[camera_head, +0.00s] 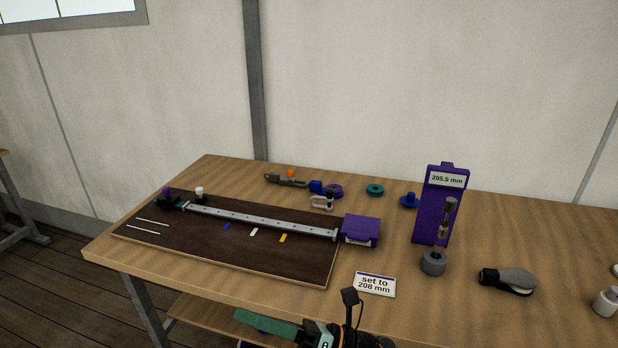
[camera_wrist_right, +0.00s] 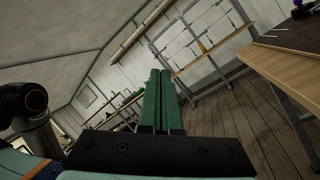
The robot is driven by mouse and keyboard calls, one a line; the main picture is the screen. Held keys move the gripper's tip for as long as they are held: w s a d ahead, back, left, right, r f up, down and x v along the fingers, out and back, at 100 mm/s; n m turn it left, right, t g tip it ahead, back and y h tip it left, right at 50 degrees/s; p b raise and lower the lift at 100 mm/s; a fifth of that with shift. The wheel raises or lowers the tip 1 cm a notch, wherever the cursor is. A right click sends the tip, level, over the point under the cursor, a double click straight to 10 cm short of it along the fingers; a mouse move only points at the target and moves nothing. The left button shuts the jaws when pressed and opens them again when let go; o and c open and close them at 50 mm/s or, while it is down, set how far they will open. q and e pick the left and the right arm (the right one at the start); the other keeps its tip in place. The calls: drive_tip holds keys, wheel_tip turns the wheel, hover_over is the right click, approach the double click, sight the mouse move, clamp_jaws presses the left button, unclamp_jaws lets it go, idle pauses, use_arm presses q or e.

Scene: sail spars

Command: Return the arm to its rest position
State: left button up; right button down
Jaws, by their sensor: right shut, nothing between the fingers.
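My right gripper (camera_head: 266,324) shows at the bottom of the head view, in front of the table's front edge, with its green fingers pointing left. In the right wrist view its two green fingers (camera_wrist_right: 162,102) lie side by side, shut and empty. It touches nothing that I can see. My left gripper is in neither view.
The wooden table (camera_head: 140,262) bears a dark board (camera_head: 200,245) with a metal rail (camera_head: 262,219), a purple block (camera_head: 361,230), a "set to 208 mm" card (camera_head: 375,284) and a purple stand (camera_head: 431,212) reading 205.5 mm. Open floor (camera_wrist_right: 235,125) lies beside the table.

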drive_tip(key=w+d+f+m+t+h, duration=0.1)
drive_tip(key=d+f+m+t+h, duration=0.55)
drive_tip(key=m, duration=0.75)
drive_tip(key=w+d+f+m+t+h, duration=0.1)
drive_tip(key=d+f+m+t+h, duration=0.6)
drive_tip(key=m, duration=0.8)
drive_tip(key=s+d+f+m+g+h, duration=0.5)
drive_tip(key=s+d+f+m+g, duration=0.2)
drive_tip(key=s+d+f+m, duration=0.5)
drive_tip(key=s+f, duration=0.3)
drive_tip(key=f, duration=0.1)
drive_tip(key=shift+s+f, duration=0.2)
drive_tip(key=shift+f, duration=0.2)
drive_tip(key=shift+h, duration=0.25)
